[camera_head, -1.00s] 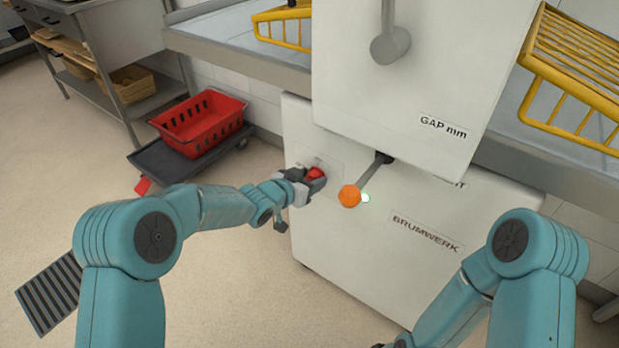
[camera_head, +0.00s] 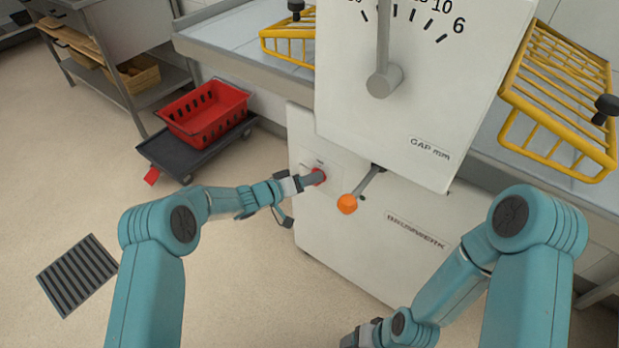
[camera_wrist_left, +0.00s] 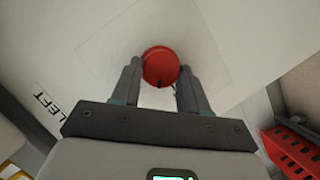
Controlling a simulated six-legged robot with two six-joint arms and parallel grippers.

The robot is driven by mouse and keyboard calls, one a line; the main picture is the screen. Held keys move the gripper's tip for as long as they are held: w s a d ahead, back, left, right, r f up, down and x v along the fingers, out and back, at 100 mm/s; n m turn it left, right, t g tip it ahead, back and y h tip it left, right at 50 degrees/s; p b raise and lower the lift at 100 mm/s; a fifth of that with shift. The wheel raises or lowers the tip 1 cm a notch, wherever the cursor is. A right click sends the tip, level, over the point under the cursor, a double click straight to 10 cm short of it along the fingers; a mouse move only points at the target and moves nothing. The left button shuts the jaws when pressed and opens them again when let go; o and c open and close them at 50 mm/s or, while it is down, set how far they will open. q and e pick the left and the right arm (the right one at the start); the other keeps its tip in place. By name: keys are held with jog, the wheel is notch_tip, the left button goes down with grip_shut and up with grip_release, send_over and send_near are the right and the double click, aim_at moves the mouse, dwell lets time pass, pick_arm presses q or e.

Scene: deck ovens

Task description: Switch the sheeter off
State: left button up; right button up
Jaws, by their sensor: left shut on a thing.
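The white sheeter (camera_head: 345,245) stands ahead, with a dial marked "GAP mm" and the name "BRUMWERK" on its front. A round red knob (camera_head: 319,177) sits on a pale plate at the left of its lower front. My left gripper (camera_head: 314,179) is at the knob, its fingers shut on it. In the left wrist view the red knob (camera_wrist_left: 160,67) lies between the two fingertips, with a small dark mark at its lower edge. My right gripper (camera_head: 360,336) is low at the bottom edge, partly cut off, and its jaws cannot be made out.
A lever with an orange ball (camera_head: 347,204) sticks out just right of my left gripper. Yellow wire guards (camera_head: 560,95) flank the sheeter. A red crate (camera_head: 205,112) rests on a dark dolly (camera_head: 190,155) at the left. The floor between is clear, with a grate (camera_head: 77,275).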

pick_arm(q)
jog(key=n+h+b, duration=0.1)
jog(key=n+b, duration=0.1)
jog(key=n+h+b, duration=0.1)
jog(key=n, duration=0.1)
jog(key=n+h+b, duration=0.1)
jog(key=n+b, duration=0.1)
jog(key=shift+w+d+f+n+b, duration=0.1)
jog(key=shift+d+f+n+b, duration=0.05)
jog(key=shift+f+n+b, duration=0.2)
jog(key=shift+r+n+t, duration=0.15)
jog(key=shift+n+t, duration=0.1)
jog(key=shift+t, duration=0.05)
dwell(0.3)
jog(key=o, duration=0.9)
jog(key=shift+o, duration=0.9)
jog(key=shift+w+f, duration=0.1)
jog(key=shift+f, duration=0.1)
jog(key=p+v, duration=0.3)
jog(key=v, duration=1.3)
jog(key=shift+a+h, duration=0.3)
